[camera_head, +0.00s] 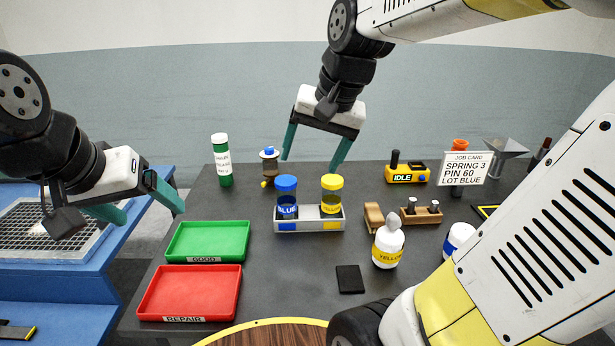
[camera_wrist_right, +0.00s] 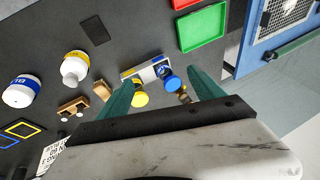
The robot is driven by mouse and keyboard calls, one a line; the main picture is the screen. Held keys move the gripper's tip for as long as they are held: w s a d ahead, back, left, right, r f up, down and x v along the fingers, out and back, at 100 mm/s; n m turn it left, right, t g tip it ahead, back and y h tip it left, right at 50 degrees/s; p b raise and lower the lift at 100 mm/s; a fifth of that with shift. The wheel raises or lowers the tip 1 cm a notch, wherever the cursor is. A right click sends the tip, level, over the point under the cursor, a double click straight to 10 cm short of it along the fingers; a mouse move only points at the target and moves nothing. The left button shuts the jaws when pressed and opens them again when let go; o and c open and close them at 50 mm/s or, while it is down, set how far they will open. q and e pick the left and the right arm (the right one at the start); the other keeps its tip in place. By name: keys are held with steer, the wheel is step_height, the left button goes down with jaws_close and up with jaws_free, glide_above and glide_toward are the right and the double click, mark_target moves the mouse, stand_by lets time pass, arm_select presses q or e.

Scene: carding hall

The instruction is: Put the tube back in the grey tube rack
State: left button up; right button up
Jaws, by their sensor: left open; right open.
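The grey tube rack (camera_head: 310,225) stands in the middle of the dark table, with blue and yellow labels on its front. A blue-capped tube (camera_head: 287,197) is upright at its left part and a yellow-capped tube (camera_head: 331,196) upright at its right part; both appear seated in it. The rack also shows in the right wrist view (camera_wrist_right: 146,69). My right gripper (camera_head: 313,161) is open and empty, above and behind the tubes, fingers pointing down. My left gripper (camera_head: 146,209) is open and empty at the far left, beside the table. Which tube the task means is unclear.
A green tube-like container (camera_head: 221,160) and a small blue-topped item (camera_head: 269,160) stand behind left. A green tray (camera_head: 207,257) and red tray (camera_head: 190,308) lie left. A yellow-labelled bottle (camera_head: 388,244), wooden blocks (camera_head: 420,215) and a black pad (camera_head: 350,279) are right.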

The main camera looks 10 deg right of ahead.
steer(key=s+f+n+t, duration=0.1)
steer(key=s+n, duration=0.3)
steer(key=s, duration=0.4)
steer(key=shift+a+f+t, duration=0.15)
steer(key=shift+f+t, duration=0.25)
steer(key=shift+t, duration=0.1)
steer(key=shift+s, duration=0.1)
stand_by(0.3)
